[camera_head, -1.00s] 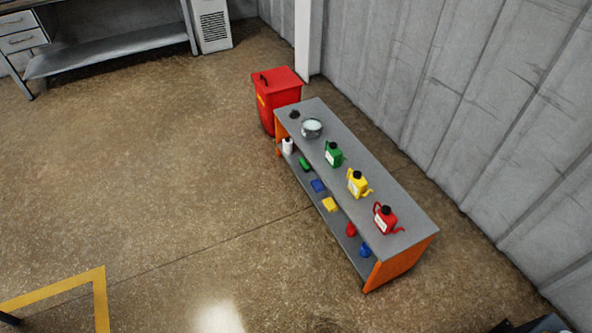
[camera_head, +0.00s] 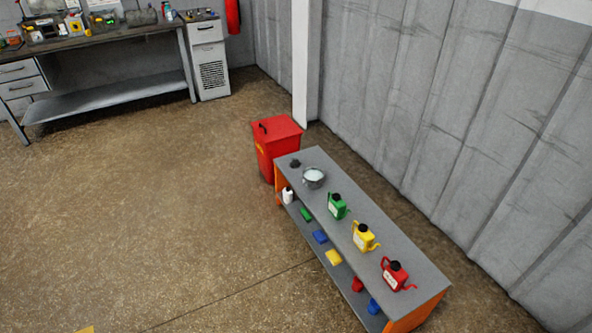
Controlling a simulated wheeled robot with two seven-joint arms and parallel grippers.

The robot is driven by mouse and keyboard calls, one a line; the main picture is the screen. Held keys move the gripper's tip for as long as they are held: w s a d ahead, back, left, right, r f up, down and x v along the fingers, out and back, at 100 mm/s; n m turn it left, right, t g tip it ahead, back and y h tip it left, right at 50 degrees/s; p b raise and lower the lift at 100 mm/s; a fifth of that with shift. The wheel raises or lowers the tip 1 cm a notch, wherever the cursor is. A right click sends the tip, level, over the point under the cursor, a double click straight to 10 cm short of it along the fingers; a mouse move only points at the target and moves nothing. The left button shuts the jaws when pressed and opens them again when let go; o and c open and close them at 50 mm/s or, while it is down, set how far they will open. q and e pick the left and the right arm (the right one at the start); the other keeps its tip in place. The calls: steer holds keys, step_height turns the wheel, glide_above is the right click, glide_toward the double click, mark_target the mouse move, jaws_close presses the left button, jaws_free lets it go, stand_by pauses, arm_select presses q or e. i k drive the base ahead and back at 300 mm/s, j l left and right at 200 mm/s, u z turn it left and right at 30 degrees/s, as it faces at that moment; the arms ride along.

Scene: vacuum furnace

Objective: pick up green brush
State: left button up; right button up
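A small green item (camera_head: 305,214), which looks like the green brush, lies on the lower shelf of an orange-sided bench (camera_head: 325,170) with a grey top. It sits between a white bottle (camera_head: 288,195) and a blue item (camera_head: 320,237). It is too small to make out bristles or a handle. A green can (camera_head: 337,206) stands on the bench top above and to the right of it. Neither of my grippers shows in the head view now.
Open floor (camera_head: 150,220) lies to the left.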

mark_target(308, 217)
steer(key=i+j+z, duration=0.15)
steer(key=z, duration=0.5)
steer(key=i+j+z, duration=0.15)
steer(key=j, duration=0.2)
steer(key=i+j+z, duration=0.1)
steer(key=j, duration=0.25)
steer(key=i+j+z, duration=0.3)
steer(key=j, duration=0.45)
steer(key=i+j+z, duration=0.1)
steer(key=j, duration=0.3)
steer(key=i, duration=0.05)
